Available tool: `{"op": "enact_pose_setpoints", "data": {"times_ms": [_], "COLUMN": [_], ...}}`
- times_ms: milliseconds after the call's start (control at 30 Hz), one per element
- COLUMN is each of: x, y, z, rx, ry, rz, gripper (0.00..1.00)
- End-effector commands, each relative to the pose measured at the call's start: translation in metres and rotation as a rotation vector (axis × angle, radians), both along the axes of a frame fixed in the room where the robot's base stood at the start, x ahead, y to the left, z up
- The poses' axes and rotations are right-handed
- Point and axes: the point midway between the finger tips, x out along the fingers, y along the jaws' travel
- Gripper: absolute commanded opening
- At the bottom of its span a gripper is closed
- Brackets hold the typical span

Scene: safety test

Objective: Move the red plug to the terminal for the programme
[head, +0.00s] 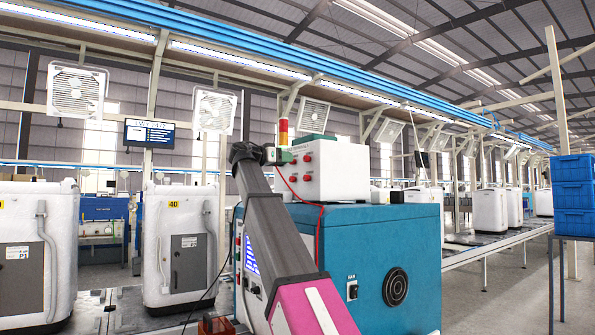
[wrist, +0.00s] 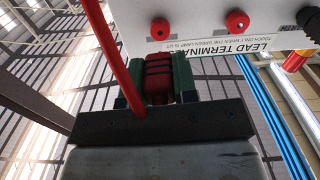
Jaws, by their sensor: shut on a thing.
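My gripper (head: 277,156) is raised beside the white terminal box (head: 335,168) on top of the teal cabinet (head: 385,237). In the wrist view its green-padded jaws (wrist: 157,82) are shut on the dark red plug (wrist: 159,66). A red lead (wrist: 102,60) passes in front of the left jaw; in the head view a red lead (head: 322,215) hangs down the cabinet. The box face carries red round terminals (wrist: 160,28) (wrist: 237,22) and upside-down lettering, "LEAD TERMINALS" and a note about touching only when the green lamp is lit. I cannot tell whether the plug touches the box.
A red and yellow signal lamp (head: 283,131) stands by the box; no green light shows. The cabinet has a blue-lit screen (head: 251,258). White washing machines (head: 178,243) line the left. A hanging sign (head: 149,133) is too small to read fully. Blue crates (head: 573,196) stand right.

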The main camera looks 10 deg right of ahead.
Motion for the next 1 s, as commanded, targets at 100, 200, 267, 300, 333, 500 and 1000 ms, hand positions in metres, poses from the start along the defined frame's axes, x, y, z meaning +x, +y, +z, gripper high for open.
{"op": "enact_pose_setpoints", "data": {"times_ms": [100, 200, 267, 300, 333, 500, 1000], "x": [-0.001, -0.001, -0.002, -0.002, -0.002, -0.002, -0.004], "y": [0.001, 0.002, 0.002, 0.003, 0.003, 0.004, 0.008], "z": [-0.01, -0.017, -0.021, -0.024, -0.026, -0.037, -0.067], "rx": [-0.049, -0.109, -0.147, -0.172, -0.19, -0.298, -0.552], "ry": [0.118, 0.262, 0.354, 0.415, 0.459, 0.719, 1.335], "rz": [0.0, 0.0, 0.0, 0.0, 0.0, 0.0, -0.001], "gripper": [0.0, 0.0, 0.0, 0.0, 0.0, 0.0, 0.0]}}
